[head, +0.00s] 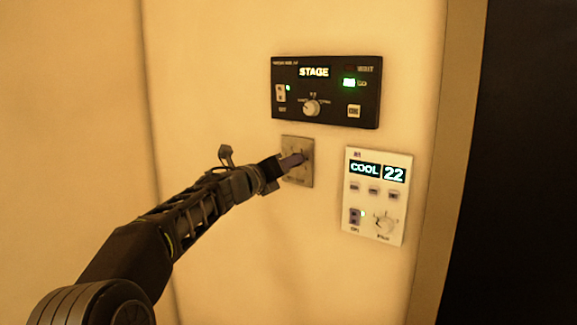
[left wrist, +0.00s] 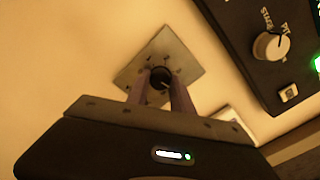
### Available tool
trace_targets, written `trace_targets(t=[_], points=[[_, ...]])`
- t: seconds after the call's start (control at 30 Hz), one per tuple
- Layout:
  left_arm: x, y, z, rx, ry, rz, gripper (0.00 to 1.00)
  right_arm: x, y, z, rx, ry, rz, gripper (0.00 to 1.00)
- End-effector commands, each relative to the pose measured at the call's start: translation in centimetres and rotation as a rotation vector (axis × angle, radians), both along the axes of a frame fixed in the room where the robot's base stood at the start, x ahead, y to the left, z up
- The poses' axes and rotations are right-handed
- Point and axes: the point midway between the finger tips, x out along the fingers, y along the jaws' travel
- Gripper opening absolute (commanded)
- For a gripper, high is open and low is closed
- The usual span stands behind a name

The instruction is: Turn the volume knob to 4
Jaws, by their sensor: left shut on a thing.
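The volume knob (left wrist: 160,77) is a small dark round knob with a pale pointer line, on a square grey metal plate (head: 297,178) on the wall. In the left wrist view the plate (left wrist: 188,58) has small dark marks around the knob. My left gripper (head: 296,161) reaches the plate from the left and is shut on the knob, one finger on each side. In the left wrist view its fingers (left wrist: 161,92) flank the knob. The gripper hides the knob in the head view, and the number at the pointer is too small to read. My right gripper is not in view.
A black panel (head: 345,112) reading "STAGE" is mounted just above the plate, with its own white knob (head: 311,108). A white panel (head: 351,217) reading "COOL 22" is at lower right. A dark opening or door lies at far right. The wall left of the plate is bare.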

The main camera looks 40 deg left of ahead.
Motion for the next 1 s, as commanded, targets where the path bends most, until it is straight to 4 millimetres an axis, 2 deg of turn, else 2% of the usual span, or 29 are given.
trace_targets(t=[0.27, 0.3, 0.53, 0.83, 1.0], points=[[0.1, -0.1, -0.3, 0.0, 0.005, -0.002, 0.0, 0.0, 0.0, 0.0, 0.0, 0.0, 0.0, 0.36], [0.1, -0.1, -0.3, 0.0, 0.005, -0.002, 0.3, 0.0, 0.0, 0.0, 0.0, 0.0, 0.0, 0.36], [0.0, 0.0, -0.1, -0.001, 0.002, -0.001, 0.49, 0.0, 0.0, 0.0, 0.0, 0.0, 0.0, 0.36], [-0.2, 0.0, 0.0, -0.001, 0.001, -0.001, 0.49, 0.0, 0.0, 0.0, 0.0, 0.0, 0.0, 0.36], [-1.7, 0.0, 0.0, -0.001, -0.001, 0.001, 0.49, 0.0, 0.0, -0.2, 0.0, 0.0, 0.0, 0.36]])
